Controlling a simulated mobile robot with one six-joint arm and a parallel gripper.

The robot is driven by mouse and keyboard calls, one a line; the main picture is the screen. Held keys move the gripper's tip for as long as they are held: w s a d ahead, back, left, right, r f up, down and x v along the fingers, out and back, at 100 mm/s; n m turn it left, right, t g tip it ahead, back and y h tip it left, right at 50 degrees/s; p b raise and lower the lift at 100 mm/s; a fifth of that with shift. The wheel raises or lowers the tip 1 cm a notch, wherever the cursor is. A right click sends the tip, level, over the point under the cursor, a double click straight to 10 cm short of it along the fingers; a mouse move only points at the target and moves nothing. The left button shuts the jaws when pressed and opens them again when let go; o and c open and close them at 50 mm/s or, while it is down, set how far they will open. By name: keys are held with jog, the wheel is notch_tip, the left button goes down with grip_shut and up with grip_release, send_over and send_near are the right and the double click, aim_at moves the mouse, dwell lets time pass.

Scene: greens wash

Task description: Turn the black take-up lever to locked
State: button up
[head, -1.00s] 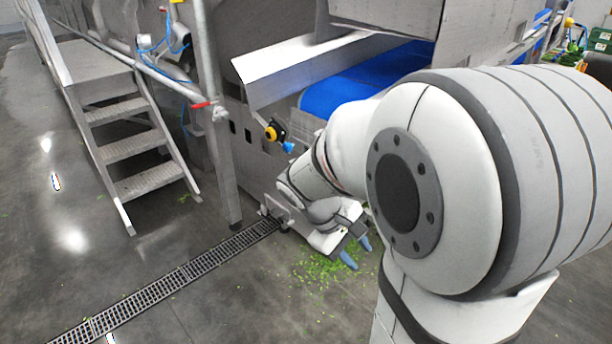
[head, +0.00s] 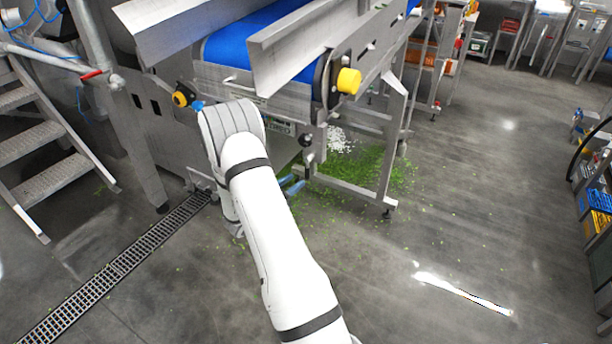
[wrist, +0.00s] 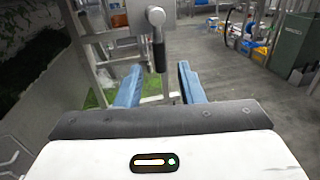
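The black take-up lever (wrist: 158,54) hangs down from a round metal hub (wrist: 155,15) in the wrist view, its handle pointing nearly straight down. In the head view the lever (head: 307,152) shows small on the conveyor frame, just right of my arm. My gripper (wrist: 160,84) is open, with its two blue fingers spread to the left and right of the lever's lower end in the picture. I cannot tell whether the lever is between the fingers or beyond them. In the head view the blue fingertips (head: 292,184) show below the lever, and my arm hides the rest of the gripper.
A metal leg frame (head: 391,150) stands to the right, with green scraps (head: 365,172) on the floor. Metal steps (head: 45,150) are at left. The floor on the right is open.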

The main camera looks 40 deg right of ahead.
aim_at(306, 173)
jog(key=d, duration=0.2)
jog(key=w+d, duration=0.1)
jog(key=d, duration=0.4)
jog(key=shift+w+d, duration=0.2)
jog(key=shift+w, duration=0.05)
jog(key=shift+c, duration=0.4)
grip_shut()
